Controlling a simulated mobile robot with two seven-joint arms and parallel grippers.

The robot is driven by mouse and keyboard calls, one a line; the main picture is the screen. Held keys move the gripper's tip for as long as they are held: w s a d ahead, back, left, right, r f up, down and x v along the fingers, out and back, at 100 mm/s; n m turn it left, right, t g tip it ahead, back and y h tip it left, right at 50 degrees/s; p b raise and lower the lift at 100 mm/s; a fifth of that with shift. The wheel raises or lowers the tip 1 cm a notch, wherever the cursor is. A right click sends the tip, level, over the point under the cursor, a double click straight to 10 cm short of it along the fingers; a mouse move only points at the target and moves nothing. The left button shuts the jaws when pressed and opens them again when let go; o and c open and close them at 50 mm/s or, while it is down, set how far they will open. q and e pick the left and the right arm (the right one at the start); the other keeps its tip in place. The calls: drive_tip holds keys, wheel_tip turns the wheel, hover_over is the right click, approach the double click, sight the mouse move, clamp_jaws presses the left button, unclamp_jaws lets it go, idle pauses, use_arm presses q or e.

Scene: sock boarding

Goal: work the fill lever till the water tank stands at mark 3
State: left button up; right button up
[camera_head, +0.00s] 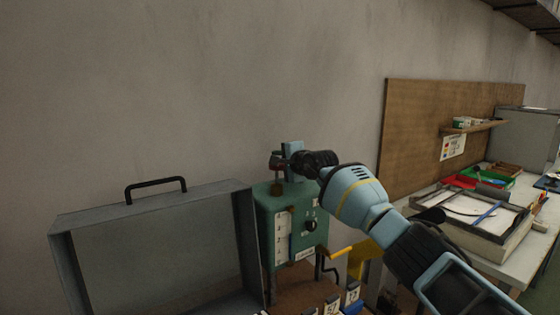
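A green box-shaped unit (268,222) stands near the middle of the camera_head view. A white scale strip (282,240) with numbered marks runs down its front; the water level on it is too small to read. A black knob (310,225) sits to the right of the strip. A dark red-brown piece on a brass stem (277,187) rises from the unit's top; I cannot tell whether it is the fill lever. My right gripper (290,160) is at this piece, its light blue finger overlapping it. Whether it grips is hidden. My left gripper is out of view.
A large grey open case (75,262) with a black handle (155,187) stands left of the unit. A black crank (326,266) and a yellow part (355,256) are at its lower right. A white bench (515,268) with trays is at the right.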

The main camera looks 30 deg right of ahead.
drive_tip(key=shift+s+r, duration=0.1)
drive_tip(key=shift+s, duration=0.05)
drive_tip(key=shift+s+r+p, duration=0.2)
drive_tip(key=shift+s+p, duration=0.15)
drive_tip(key=shift+s, duration=0.15)
drive_tip(key=s, duration=0.3)
drive_tip(key=s+p, duration=0.1)
drive_tip(key=shift+s+r, duration=0.15)
drive_tip(key=shift+r, duration=0.2)
drive_tip(key=shift+s, duration=0.35)
drive_tip(key=shift+s+r, duration=0.1)
drive_tip(key=shift+s, duration=0.55)
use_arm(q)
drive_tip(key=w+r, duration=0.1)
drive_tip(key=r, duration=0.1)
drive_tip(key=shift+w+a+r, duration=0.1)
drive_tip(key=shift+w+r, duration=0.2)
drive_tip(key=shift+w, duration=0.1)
use_arm(e)
drive_tip(key=shift+a, duration=0.1)
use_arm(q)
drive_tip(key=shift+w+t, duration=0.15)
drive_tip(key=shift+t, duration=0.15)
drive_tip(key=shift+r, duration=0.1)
use_arm(e)
drive_tip(key=shift+s, duration=0.1)
